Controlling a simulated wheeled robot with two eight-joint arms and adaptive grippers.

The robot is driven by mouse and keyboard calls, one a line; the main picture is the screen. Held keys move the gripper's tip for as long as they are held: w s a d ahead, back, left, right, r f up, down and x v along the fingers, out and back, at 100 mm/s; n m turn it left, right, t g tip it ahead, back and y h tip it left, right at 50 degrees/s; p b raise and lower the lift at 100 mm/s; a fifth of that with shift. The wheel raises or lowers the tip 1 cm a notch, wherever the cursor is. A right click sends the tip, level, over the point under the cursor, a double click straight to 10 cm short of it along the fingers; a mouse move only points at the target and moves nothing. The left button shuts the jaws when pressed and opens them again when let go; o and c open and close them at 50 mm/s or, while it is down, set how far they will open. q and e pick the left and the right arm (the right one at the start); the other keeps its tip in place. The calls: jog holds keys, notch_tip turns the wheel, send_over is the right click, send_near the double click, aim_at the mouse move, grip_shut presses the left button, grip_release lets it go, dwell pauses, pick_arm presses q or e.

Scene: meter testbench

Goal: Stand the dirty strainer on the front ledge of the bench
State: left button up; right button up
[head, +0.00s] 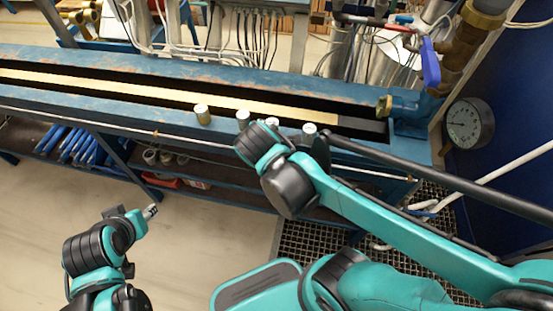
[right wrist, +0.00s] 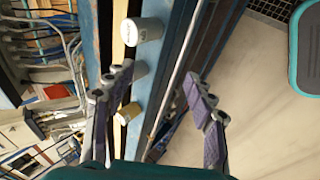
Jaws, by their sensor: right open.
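A long slot with a pale yellow strip (head: 120,87) runs along the bench. A blue-handled valve (head: 430,62) and round gauge (head: 468,122) are at the right. A lower shelf (head: 220,175) holds small parts. Floor (head: 200,245) in front is clear.

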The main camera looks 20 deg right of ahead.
jog(key=s+d+m+y, duration=0.1)
jog(key=s+m+y, duration=0.1)
jog(key=s+m, duration=0.6)
jog(key=m, duration=0.3)
jog(key=shift+d+f+y, duration=0.2)
jog(key=shift+y, duration=0.1)
